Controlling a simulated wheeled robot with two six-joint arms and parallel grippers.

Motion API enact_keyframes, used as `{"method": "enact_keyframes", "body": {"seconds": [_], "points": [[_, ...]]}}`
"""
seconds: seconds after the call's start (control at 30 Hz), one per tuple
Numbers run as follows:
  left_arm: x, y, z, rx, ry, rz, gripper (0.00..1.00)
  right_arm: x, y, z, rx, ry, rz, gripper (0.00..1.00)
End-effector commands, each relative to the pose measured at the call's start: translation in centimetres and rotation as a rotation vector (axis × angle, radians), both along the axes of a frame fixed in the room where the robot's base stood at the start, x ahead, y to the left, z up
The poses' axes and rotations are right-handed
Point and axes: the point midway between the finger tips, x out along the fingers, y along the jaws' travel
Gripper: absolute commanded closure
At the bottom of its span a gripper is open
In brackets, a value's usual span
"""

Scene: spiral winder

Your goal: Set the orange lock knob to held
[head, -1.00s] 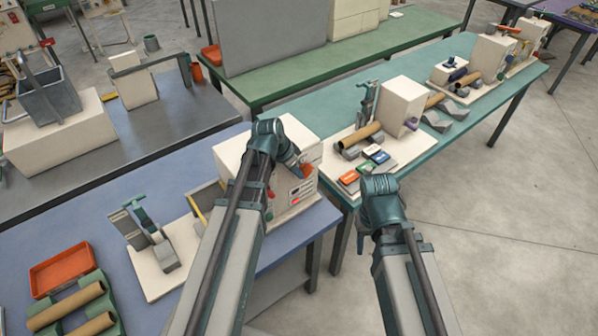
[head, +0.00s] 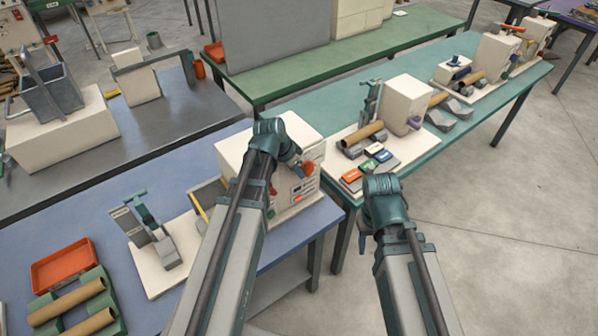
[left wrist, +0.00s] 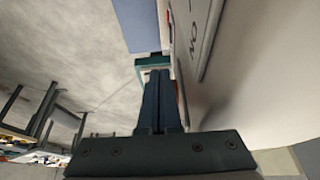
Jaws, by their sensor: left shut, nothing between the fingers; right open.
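The orange lock knob (head: 308,168) is on the front of the white winder housing (head: 235,150) on the blue table. Its exact setting is too small to read. My left gripper (head: 296,162) is right by the knob, partly hidden behind its own wrist; I cannot tell if it touches. In the left wrist view, its two dark fingers (left wrist: 160,75) are together with nothing between them, beside a pale panel (left wrist: 235,70) with dark markings. My right gripper (head: 366,224) hangs in front of the teal table, mostly hidden by its arm.
A red-lit panel (head: 298,198) sits below the knob. On the teal table, labelled blocks (head: 367,164), a cardboard tube (head: 362,134) and another white housing (head: 408,97) stand close to the right. An orange tray (head: 64,264) lies at left. Floor at right is clear.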

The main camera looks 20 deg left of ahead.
Motion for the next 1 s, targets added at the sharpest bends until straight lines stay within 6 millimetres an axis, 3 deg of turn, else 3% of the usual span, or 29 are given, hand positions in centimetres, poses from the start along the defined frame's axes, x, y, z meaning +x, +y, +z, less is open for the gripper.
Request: {"method": "enact_keyframes", "body": {"seconds": [0.5, 1.0], "points": [[1.3, -1.0, 0.5, -0.001, -0.002, -0.001, 1.00, 0.0, 0.0, 0.5, 0.000, 0.000, 0.000, 0.50], [1.3, -1.0, 1.2, -0.005, -0.006, 0.000, 1.00, 0.0, 0.0, 1.1, 0.000, 0.000, 0.000, 0.50]]}}
